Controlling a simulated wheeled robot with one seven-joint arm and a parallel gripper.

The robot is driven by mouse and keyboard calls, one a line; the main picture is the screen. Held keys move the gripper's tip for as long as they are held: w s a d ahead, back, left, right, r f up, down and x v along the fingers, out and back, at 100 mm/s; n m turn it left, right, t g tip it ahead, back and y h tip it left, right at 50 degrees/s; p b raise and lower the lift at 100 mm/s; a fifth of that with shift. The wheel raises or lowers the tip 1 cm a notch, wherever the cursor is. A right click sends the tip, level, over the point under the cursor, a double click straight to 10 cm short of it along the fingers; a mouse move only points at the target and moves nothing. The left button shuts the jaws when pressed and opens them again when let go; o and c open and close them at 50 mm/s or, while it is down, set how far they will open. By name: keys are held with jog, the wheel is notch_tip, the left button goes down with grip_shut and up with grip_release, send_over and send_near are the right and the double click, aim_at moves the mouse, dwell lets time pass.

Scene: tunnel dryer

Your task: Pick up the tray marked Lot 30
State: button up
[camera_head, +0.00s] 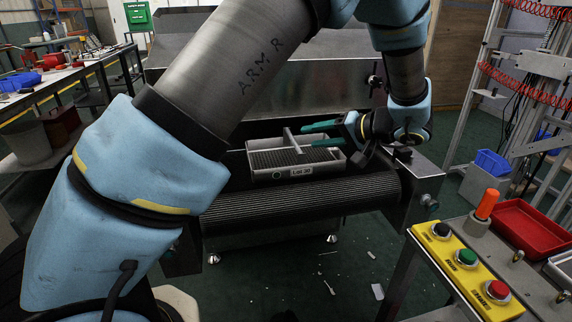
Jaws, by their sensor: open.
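The tray marked Lot 30 (262,176) is a light grey, shallow tray with a dark mesh-like bottom and a raised grey handle bar (291,139) across its middle. It sits on the dark ribbed conveyor belt (300,198), its label facing me. My gripper (304,136) comes in from the right, with its two green fingers apart. The fingers point left over the right part of the tray, close to the handle. I cannot tell whether they touch it or stand on both sides of it.
A yellow button box (465,262) and a red bin (530,232) stand at the front right. Behind the belt is a metal housing (320,85). A rack with red coiled hoses is at the right, a workbench (60,82) at the left. Scraps lie on the green floor.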

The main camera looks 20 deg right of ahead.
aim_at(285, 157)
jog(key=p+x, duration=0.1)
jog(key=x, duration=0.3)
jog(key=shift+w+a, duration=0.25)
jog(key=shift+a, duration=0.05)
jog(key=shift+f+p+x, duration=0.1)
jog(key=shift+p+x, duration=0.3)
jog(key=shift+x, duration=1.1)
jog(key=shift+f+p+x, duration=0.15)
jog(key=shift+p+x, duration=0.25)
jog(key=shift+x, duration=1.05)
jog(key=shift+s+a, duration=0.1)
jog(key=shift+s, duration=0.05)
grip_shut()
